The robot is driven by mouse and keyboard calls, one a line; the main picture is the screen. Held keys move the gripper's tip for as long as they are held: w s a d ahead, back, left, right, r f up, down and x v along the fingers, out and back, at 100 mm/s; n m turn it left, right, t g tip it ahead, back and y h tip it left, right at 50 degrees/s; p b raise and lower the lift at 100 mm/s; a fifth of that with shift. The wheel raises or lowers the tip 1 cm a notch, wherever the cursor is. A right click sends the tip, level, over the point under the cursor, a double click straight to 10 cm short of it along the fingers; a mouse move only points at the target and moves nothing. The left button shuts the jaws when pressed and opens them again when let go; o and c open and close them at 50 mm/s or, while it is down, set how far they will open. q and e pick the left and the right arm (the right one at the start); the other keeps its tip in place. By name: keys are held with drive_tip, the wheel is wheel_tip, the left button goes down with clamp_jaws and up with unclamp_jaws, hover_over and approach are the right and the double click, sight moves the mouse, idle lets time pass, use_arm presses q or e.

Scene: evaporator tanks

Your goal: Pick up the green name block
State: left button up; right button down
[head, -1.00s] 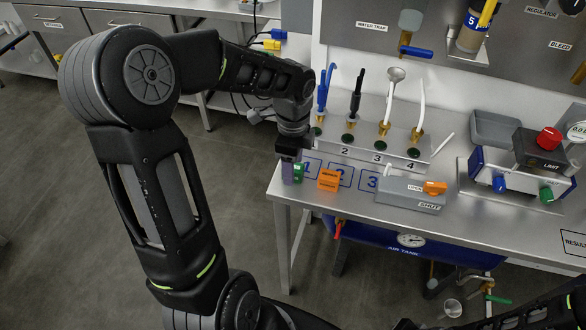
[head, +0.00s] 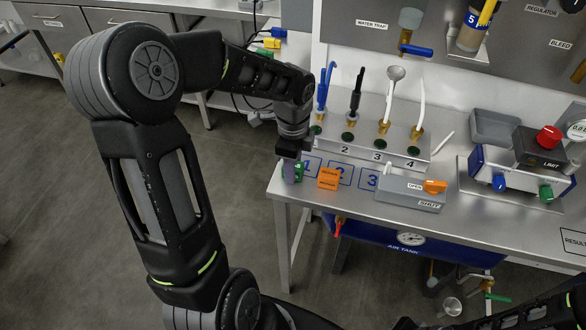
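The green name block (head: 299,172) stands near the left end of the steel bench, by the blue-outlined square marked 1. Only part of it shows. My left gripper (head: 291,172) points down right beside it, and a grey-purple finger covers the block's left side. I cannot tell whether the fingers touch the block or how far apart they are. My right gripper is out of view; only dark parts of my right arm show at the lower right corner.
A metal rack (head: 385,140) with several coloured tubes stands behind the blocks. A grey OPEN/SHUT valve box (head: 411,196) with an orange handle lies right of the square marked 3. The bench's front edge is close to the blocks.

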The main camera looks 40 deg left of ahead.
use_arm(q)
clamp_jaws()
idle(0.3)
wheel_tip(320, 180, up, 10)
drive_tip(key=shift+r+b, duration=0.1)
drive_tip(key=shift+b, duration=0.25)
idle(0.7)
